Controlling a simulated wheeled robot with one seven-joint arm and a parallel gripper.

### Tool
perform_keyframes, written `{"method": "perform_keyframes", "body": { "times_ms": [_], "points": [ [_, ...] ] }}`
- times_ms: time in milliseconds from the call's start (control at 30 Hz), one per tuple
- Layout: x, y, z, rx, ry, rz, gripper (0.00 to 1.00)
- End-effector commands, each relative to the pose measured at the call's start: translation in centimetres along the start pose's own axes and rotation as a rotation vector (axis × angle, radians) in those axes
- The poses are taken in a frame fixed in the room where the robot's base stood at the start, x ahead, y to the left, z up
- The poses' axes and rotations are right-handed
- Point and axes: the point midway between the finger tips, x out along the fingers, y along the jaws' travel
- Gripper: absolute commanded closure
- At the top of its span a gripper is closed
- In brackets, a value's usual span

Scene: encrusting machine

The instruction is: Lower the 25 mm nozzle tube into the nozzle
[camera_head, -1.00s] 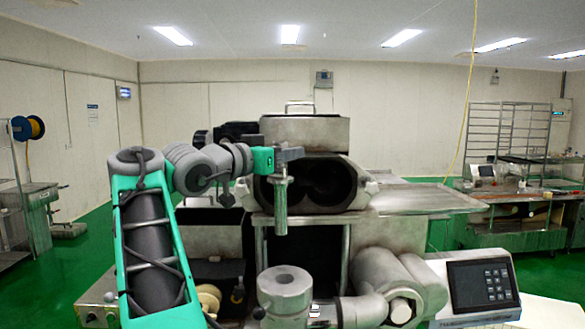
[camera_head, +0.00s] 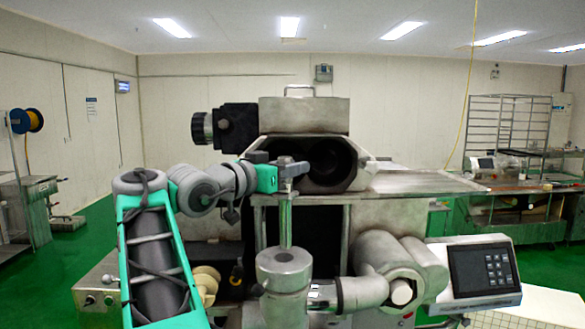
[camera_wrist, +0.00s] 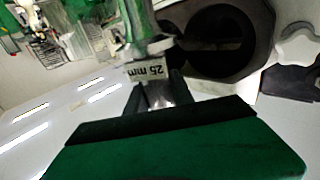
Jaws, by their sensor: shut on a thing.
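The nozzle tube (camera_head: 286,222) is a slim metal tube held upright. My gripper (camera_head: 288,168) is shut on its top end. The tube's lower end meets the nozzle's top at the hole. I cannot tell how deep inside it is.
The encrusting machine (camera_head: 306,115) stands behind, with a dark round opening (camera_head: 330,160). A thick metal cylinder (camera_head: 395,268) and a control panel (camera_head: 480,275) lie right of the nozzle. A flat metal tray (camera_head: 425,181) extends right.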

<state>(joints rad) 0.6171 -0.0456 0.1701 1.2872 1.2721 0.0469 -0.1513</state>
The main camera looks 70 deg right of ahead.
Motion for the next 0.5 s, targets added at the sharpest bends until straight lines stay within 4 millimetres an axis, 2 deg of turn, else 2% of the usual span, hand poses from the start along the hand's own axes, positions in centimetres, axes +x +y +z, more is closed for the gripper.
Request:
{"method": "perform_keyframes", "body": {
  "times_ms": [500],
  "points": [
    [-0.49, -0.03, -0.49, 0.001, 0.001, -0.001, 1.00]
  ]
}}
